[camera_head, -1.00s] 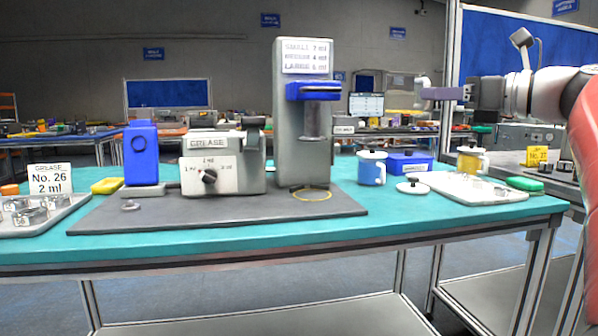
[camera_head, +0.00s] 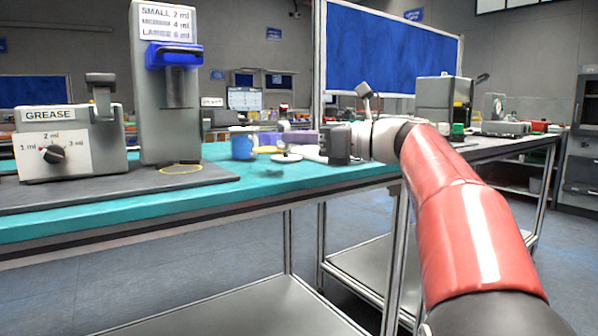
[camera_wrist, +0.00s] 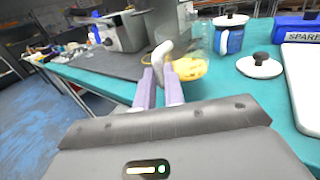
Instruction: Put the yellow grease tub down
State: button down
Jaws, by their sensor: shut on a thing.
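My gripper (camera_wrist: 160,88) has its two lilac fingers closed on the white handle (camera_wrist: 163,52) of the grease tub. The tub's see-through body with yellow grease (camera_wrist: 190,68) shows just beyond the fingertips in the wrist view, over the teal table near the grey mat's edge. In the head view my gripper (camera_head: 302,137) is over the table's right part, with a little of the yellow tub (camera_head: 266,149) showing left of it. I cannot tell whether its base touches the table.
A blue mug-like tub (camera_head: 243,144) and a loose white lid (camera_wrist: 260,66) are close by. A white tray (camera_wrist: 306,88) and a blue box (camera_wrist: 298,28) are to the right. The tall dispenser (camera_head: 150,100) stands on the grey mat (camera_head: 100,196) to the left.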

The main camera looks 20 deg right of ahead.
jog(key=shift+f+b, duration=0.75)
jog(key=shift+f, duration=1.4)
jog(key=shift+f, duration=0.1)
jog(key=c, duration=1.5)
grip_release()
jog(key=shift+f, duration=0.1)
jog(key=p+v, duration=0.1)
jog(key=v, duration=1.1)
jog(key=shift+s, duration=0.1)
